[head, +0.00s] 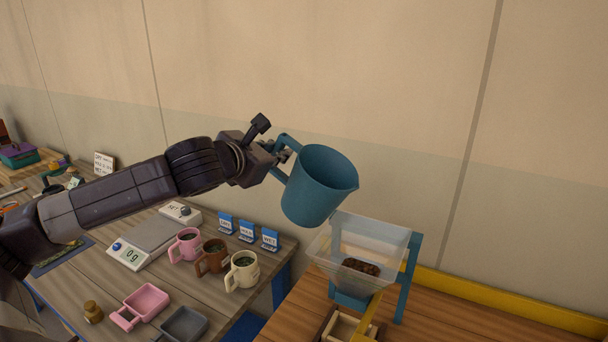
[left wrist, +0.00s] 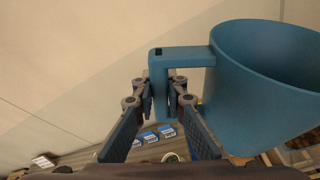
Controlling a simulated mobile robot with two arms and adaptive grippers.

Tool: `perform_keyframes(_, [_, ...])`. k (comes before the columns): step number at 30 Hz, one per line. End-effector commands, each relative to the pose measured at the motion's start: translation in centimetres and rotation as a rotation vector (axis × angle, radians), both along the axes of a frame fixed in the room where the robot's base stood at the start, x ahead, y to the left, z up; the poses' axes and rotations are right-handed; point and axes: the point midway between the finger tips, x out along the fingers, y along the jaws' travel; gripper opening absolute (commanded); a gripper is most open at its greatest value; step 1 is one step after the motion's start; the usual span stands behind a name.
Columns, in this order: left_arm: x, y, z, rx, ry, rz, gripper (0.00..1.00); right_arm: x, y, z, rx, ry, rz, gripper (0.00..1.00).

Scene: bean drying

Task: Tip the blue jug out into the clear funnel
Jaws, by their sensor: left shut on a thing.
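The blue jug (head: 318,186) is held in the air above and to the left of the clear funnel (head: 343,249), tilted a little with its spout toward the right. My left gripper (head: 284,158) is shut on the jug's handle. In the left wrist view the fingers (left wrist: 162,95) close around the handle of the jug (left wrist: 262,85), and its open mouth faces up and right. The jug's inside looks empty as far as it shows; its bottom is hidden. The funnel stands on a blue frame and holds some brown beans (head: 361,267). My right gripper is not in view.
Pink (head: 187,246), brown (head: 211,259) and cream (head: 243,272) mugs stand on the grey table near a scale (head: 130,254). Blue label cards (head: 247,231) stand behind them. Pink (head: 147,301) and grey (head: 185,325) scoops lie in front. A wooden box (head: 345,328) sits below the funnel.

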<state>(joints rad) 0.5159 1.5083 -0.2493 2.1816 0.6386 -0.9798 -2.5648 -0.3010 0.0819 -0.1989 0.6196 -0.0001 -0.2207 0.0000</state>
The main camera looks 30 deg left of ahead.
Motion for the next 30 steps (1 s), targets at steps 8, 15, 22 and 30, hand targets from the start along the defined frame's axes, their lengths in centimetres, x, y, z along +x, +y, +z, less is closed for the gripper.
perform_keyframes(8, [-0.2,-0.2,1.5,0.094,0.000,-0.001,0.00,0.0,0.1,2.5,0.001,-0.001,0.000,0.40])
perform_keyframes(15, [-0.2,-0.2,1.4,0.099,-0.001,0.000,0.00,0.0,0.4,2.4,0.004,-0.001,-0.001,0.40])
perform_keyframes(22, [-0.2,-0.2,1.6,0.104,0.000,-0.002,0.00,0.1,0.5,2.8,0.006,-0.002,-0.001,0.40])
perform_keyframes(30, [0.0,-1.1,2.6,0.193,0.008,-0.002,0.00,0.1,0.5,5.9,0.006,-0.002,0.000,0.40])
